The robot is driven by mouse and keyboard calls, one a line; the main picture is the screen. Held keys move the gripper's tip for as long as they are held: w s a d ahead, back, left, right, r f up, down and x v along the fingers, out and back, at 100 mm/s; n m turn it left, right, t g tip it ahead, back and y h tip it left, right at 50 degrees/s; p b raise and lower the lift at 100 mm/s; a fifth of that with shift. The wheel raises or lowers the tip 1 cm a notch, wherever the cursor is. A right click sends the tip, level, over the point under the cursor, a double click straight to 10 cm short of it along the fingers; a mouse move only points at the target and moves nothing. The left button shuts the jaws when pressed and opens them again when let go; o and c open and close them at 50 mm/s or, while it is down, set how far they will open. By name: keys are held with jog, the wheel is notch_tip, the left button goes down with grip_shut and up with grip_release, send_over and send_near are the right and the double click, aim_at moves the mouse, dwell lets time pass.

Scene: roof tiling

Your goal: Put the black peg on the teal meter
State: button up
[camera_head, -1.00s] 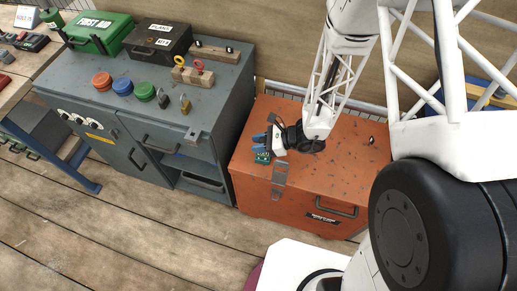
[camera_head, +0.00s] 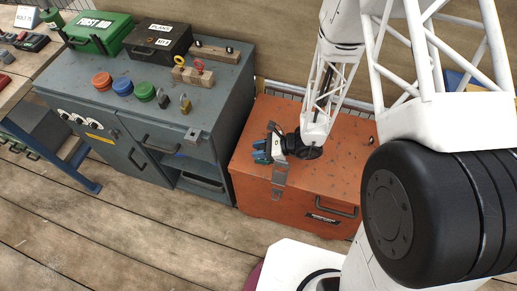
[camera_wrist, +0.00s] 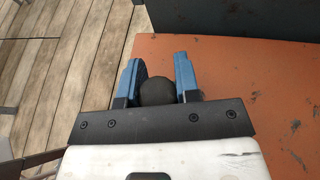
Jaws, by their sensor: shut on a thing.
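My gripper (camera_head: 264,151) is over the front left of the orange chest's top, its blue fingers pointing left. In the wrist view my gripper (camera_wrist: 158,80) is shut on a dark, rounded thing, which looks like the black peg (camera_wrist: 158,93); only its round end shows. In the head view the peg is hidden by the fingers. A small teal thing with pale marks, which looks like the teal meter (camera_head: 262,160), shows just below the fingertips, mostly covered. I cannot tell whether the peg touches it. The meter does not show in the wrist view.
The orange chest (camera_head: 330,165) has a latch and a handle in front. A small black item (camera_head: 371,141) is at its right side. A grey cabinet (camera_head: 110,105) stands to the left with coloured lids, padlocks and boxes on top. Wooden floor (camera_head: 130,240) lies in front.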

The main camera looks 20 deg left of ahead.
jog(key=shift+f, duration=0.1)
jog(key=o, duration=0.9)
jog(key=shift+v, duration=6.05)
